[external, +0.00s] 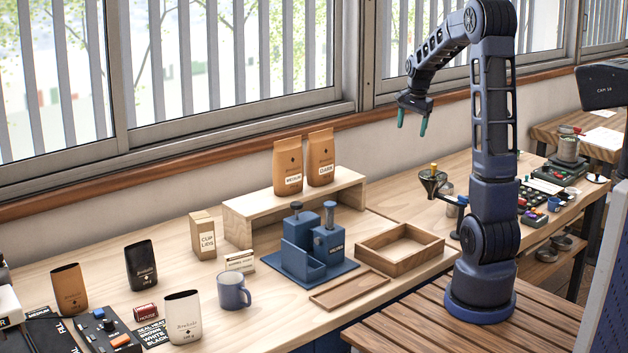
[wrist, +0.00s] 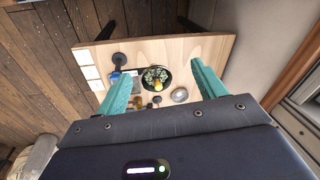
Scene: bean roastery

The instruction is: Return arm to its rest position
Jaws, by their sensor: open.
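My arm stands on a slatted wooden base at the right of the external view, raised and bent over to the left. My gripper touches nothing.
On the bench stand a blue press-like device (external: 325,245), an open wooden tray (external: 400,250), a shelf (external: 245,212) with two brown bags, and a blue mug (external: 233,291). Several pouches stand at the left. A funnel-topped stand (external: 432,182) is near my arm. Air around the gripper is clear.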

